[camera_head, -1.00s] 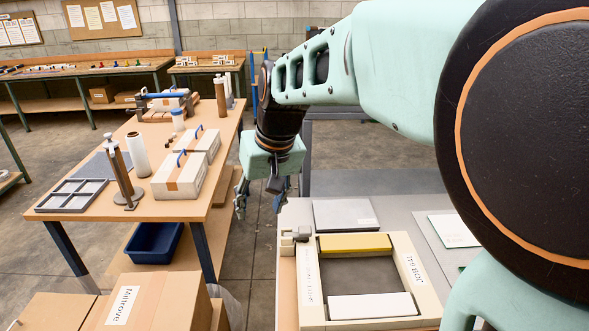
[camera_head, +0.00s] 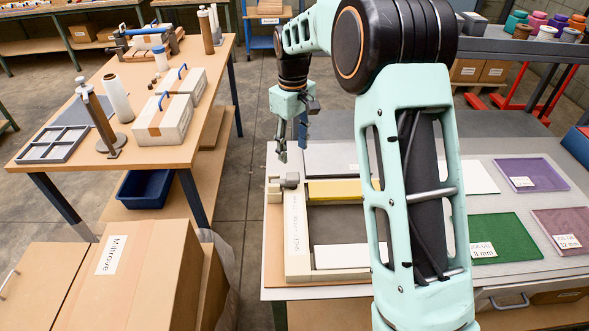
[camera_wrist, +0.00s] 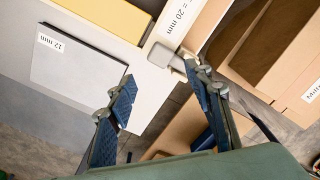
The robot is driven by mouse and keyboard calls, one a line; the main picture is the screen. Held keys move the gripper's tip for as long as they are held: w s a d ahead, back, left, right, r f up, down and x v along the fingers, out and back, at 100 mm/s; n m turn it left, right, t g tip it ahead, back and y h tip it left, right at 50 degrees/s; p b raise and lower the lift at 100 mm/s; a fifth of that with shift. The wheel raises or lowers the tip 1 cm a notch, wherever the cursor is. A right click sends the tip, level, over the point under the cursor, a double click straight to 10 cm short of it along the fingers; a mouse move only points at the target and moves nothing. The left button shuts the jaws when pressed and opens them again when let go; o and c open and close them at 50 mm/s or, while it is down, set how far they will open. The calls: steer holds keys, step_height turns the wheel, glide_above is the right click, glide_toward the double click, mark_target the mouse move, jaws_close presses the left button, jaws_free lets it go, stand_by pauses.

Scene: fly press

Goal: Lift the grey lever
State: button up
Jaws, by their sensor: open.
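The grey lever (camera_head: 289,181) is a small block-like piece at the back left corner of a cream frame (camera_head: 297,245) on the right-hand table. In the wrist view the grey lever (camera_wrist: 168,56) shows beside the frame's corner, beyond and between my fingertips. My gripper (camera_head: 292,148) hangs above and slightly behind that corner, pointing down. In the wrist view my gripper (camera_wrist: 160,76) has its two blue-padded fingers spread with nothing between them. It looks apart from the lever. The near right part of the frame is hidden behind my arm.
A yellow bar (camera_head: 334,191) and a white bar (camera_head: 342,256) lie across the frame. Green (camera_head: 496,238) and purple (camera_head: 531,174) sheets lie right. Cartons (camera_head: 150,280) stand left of the table, with a floor gap between.

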mark_target(293, 176)
step_height(293, 176, down, 10)
steer(key=shift+r+p, duration=0.2)
steer(key=shift+p, duration=0.25)
jaws_close()
